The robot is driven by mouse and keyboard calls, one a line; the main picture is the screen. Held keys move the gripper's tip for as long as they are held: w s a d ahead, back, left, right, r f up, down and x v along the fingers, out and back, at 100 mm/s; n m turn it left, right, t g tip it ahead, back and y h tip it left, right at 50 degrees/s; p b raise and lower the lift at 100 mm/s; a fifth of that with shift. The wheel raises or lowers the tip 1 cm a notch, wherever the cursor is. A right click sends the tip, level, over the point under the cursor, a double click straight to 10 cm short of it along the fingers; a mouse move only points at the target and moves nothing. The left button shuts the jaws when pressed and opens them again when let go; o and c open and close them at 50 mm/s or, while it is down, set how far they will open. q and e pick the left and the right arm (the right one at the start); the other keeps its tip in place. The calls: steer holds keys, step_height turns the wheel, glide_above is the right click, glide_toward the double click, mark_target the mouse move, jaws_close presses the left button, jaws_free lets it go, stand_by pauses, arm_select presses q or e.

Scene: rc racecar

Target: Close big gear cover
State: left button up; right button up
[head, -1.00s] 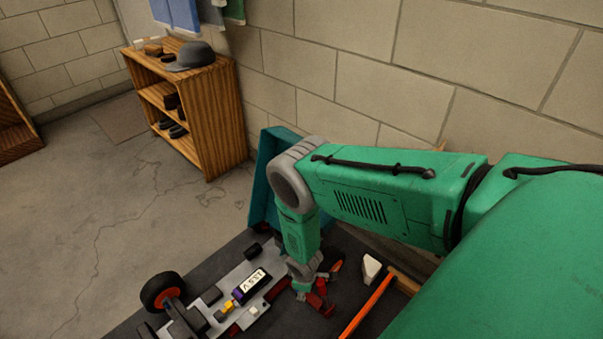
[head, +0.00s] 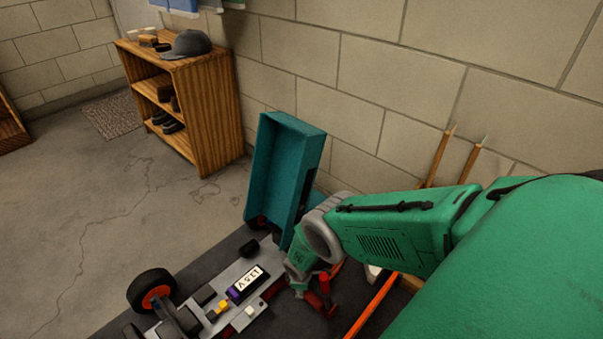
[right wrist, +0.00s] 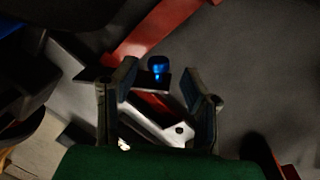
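My right gripper (head: 312,296) is low over the table at the chassis's right side, near small red parts. In the right wrist view my right gripper (right wrist: 160,92) has its fingers apart. A pale grey part with a hole (right wrist: 165,130), a red piece and a blue cap (right wrist: 158,67) show between or beyond them; contact cannot be told. I cannot clearly make out the big gear cover. My left gripper is not in view.
A teal bin (head: 274,170) stands at the table's far side. An orange bar (head: 370,306) lies to the right of my gripper. A wooden shelf (head: 205,110) with a cap stands behind on the floor.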

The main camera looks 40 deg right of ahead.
steer(key=shift+w+d+f+b, duration=0.15)
steer(key=shift+f+b, duration=0.1)
steer(key=shift+f, duration=0.25)
steer(key=shift+s+d+f+b, duration=0.1)
steer(key=shift+f+b, duration=0.1)
steer(key=shift+f, duration=0.3)
steer(key=shift+d+f, duration=0.15)
steer(key=shift+f, duration=0.15)
steer(key=shift+r, duration=0.1)
steer(key=shift+c, duration=0.3)
